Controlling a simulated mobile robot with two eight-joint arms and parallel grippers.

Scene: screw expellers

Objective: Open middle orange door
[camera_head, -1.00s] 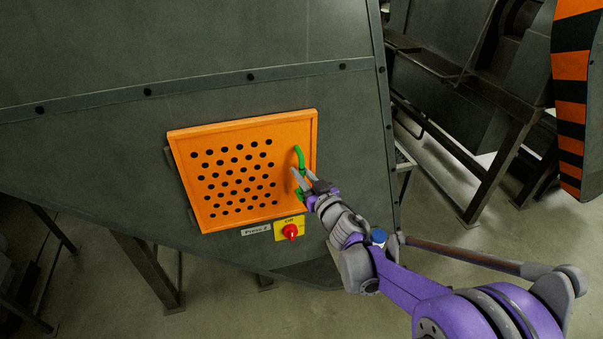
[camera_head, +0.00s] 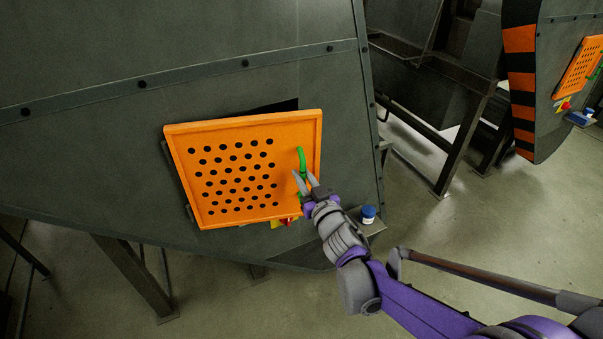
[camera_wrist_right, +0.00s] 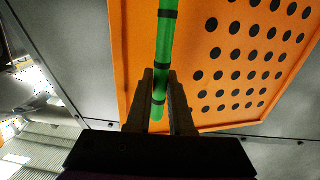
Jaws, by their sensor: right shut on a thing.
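The orange door (camera_head: 243,214) with rows of black holes stands partly swung out from the dark machine, right side outward, with a dark gap above its top edge. Its green handle (camera_head: 302,158) is upright near the door's right edge. My right gripper (camera_head: 306,180) is shut on the green handle. In the right wrist view the two fingers (camera_wrist_right: 162,92) lie on either side of the green handle (camera_wrist_right: 167,38), with the orange door (camera_wrist_right: 140,60) behind. My left gripper is out of view.
The red switch (camera_head: 288,220) is mostly hidden below the door. A small blue-topped jar (camera_head: 368,214) stands on a ledge right of my gripper. Another machine with a black-and-orange striped edge (camera_head: 520,80) and a second orange door (camera_head: 580,66) is at the right. Open floor lies between.

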